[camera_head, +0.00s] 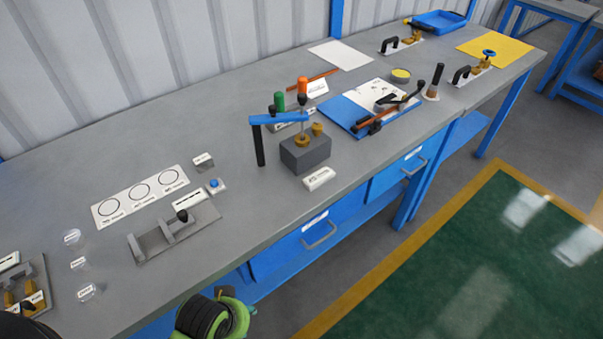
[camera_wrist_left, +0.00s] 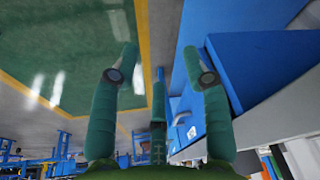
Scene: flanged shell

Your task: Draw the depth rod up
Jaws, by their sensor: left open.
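A grey block (camera_head: 305,155) stands on the bench in the head view. A thin upright rod (camera_head: 303,117) with a dark top rises from a brass collar (camera_head: 303,141) on it; I take this for the depth rod. A blue bar (camera_head: 278,118) on a dark post reaches across near the rod, and I cannot tell whether they touch. My left gripper (camera_wrist_left: 160,58) is open and empty in the left wrist view, facing the floor and the bench's blue front. It is away from the block. My right gripper is not in view.
Green (camera_head: 279,101) and orange (camera_head: 303,84) handles stand behind the block. A white label (camera_head: 319,179) lies before it. My green and black arm part (camera_head: 215,316) shows at the front edge.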

